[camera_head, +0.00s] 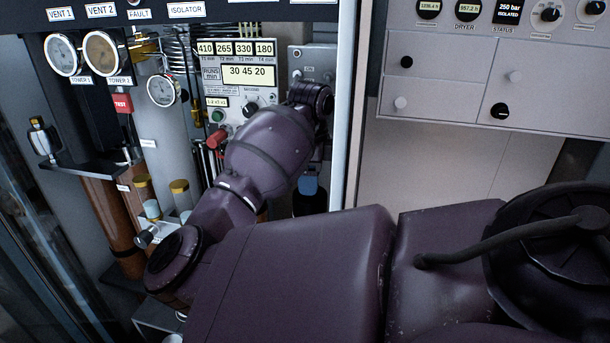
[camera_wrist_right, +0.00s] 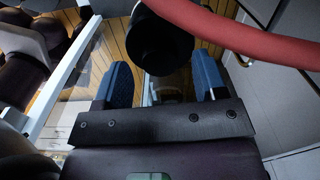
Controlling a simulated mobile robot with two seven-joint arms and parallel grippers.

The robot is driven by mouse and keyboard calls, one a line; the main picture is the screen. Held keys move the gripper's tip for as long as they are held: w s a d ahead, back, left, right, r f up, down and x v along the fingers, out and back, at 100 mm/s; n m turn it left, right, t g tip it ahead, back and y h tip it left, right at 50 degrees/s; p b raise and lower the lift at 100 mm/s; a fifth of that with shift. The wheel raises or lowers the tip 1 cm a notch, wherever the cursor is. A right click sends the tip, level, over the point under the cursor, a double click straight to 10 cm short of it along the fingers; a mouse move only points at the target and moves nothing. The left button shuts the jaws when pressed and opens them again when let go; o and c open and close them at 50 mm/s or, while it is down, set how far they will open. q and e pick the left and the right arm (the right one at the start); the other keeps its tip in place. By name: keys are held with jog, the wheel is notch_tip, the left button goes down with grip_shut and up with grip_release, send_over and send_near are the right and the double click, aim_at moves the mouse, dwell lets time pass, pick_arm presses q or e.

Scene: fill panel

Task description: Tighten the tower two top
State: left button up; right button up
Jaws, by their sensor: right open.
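My right gripper (camera_head: 309,182) hangs from the dark purple wrist in front of the panel in the head view; one blue finger shows. In the right wrist view my right gripper (camera_wrist_right: 162,66) is open, with its two blue fingers apart. A black round cylinder (camera_wrist_right: 160,42) lies between and beyond the fingertips; I cannot tell whether they touch it. A black cylinder (camera_head: 310,204) also shows just below the blue finger in the head view. Brown towers (camera_head: 103,212) stand at the left; which one is tower two is unclear, and my arm hides part of the area. My left gripper is out of view.
A red hose (camera_wrist_right: 245,35) crosses above the fingers. Gauges (camera_head: 101,54), a grey control box (camera_head: 238,75) and a red handle (camera_head: 214,139) are close to my right forearm. A pale frame post (camera_head: 347,120) stands right of the gripper. A white panel (camera_head: 450,75) with knobs is at right.

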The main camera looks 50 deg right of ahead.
jog(key=shift+f, duration=0.7)
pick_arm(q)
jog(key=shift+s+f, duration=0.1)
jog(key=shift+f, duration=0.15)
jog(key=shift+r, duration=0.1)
pick_arm(e)
jog(key=c, duration=0.9)
jog(key=shift+r+m+p, duration=0.25)
jog(key=shift+m+p, duration=0.15)
jog(key=shift+m, duration=0.4)
jog(key=shift+c, duration=0.2)
jog(key=shift+m+p, duration=0.45)
jog(key=shift+m, duration=0.65)
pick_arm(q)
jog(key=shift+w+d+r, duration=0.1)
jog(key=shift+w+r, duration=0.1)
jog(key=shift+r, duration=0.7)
pick_arm(e)
jog(key=shift+f+m, duration=0.2)
jog(key=shift+m, duration=0.3)
